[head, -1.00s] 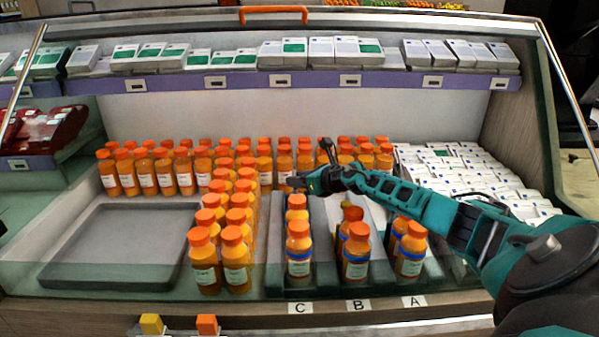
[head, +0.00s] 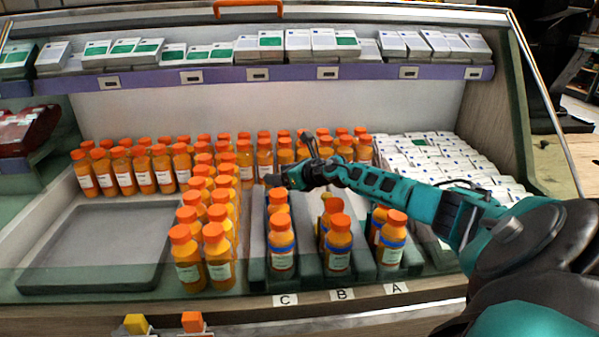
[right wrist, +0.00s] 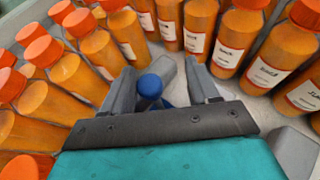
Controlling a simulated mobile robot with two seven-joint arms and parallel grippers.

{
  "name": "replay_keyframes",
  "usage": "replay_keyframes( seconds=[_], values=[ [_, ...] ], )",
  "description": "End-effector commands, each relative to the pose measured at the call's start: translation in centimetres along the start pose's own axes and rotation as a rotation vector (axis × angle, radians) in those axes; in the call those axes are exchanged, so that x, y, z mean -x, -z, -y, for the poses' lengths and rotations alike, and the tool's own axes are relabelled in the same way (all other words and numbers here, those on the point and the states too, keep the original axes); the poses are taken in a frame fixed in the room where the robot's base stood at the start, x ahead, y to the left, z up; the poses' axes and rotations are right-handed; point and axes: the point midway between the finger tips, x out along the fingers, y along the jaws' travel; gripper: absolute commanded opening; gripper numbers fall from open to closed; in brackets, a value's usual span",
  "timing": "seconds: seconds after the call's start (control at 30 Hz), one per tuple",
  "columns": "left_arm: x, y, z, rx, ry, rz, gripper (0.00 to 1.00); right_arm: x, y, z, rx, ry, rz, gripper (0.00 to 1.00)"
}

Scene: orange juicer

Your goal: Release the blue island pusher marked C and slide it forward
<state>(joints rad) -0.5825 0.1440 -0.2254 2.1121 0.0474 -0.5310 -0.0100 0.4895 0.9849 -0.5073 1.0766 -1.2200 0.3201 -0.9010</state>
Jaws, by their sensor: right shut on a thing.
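My right gripper (head: 275,181) is at the back end of the lane marked C (head: 286,300), behind its orange-capped bottles (head: 281,240). In the right wrist view its two fingers (right wrist: 163,90) are shut on a blue knob-like piece (right wrist: 150,87), which I take as the blue pusher. A grey rounded part (right wrist: 166,69) shows just beyond it. The rest of the pusher is hidden by the gripper and bottles. A blue band (head: 282,249) crosses the front bottle of lane C. My left gripper is not in view.
Rows of orange juice bottles (head: 216,250) stand close left of lane C and behind the gripper. Lanes B (head: 342,295) and A (head: 396,289) hold bottles to the right. White boxes (head: 440,155) fill the right side. An empty grey tray (head: 95,240) lies left.

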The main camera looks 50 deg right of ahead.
Motion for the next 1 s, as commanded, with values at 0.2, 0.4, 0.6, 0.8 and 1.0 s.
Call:
replay_keyframes(
  seconds=[0.2,0.4,0.6,0.8,1.0],
  values=[
    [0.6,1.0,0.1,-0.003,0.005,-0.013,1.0,3.3,-0.3,0.8,0.007,0.017,-0.001,0.54],
    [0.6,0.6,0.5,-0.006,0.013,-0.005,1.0,5.8,0.0,0.7,0.006,0.015,-0.003,0.54],
    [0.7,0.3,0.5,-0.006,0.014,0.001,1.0,7.8,0.0,0.4,0.004,0.01,-0.003,0.54],
    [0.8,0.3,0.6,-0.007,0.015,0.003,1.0,9.4,0.0,0.3,0.004,0.007,-0.004,0.54],
    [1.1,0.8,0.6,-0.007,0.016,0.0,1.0,10.8,0.0,0.2,0.001,0.006,-0.004,0.54]
  ],
)
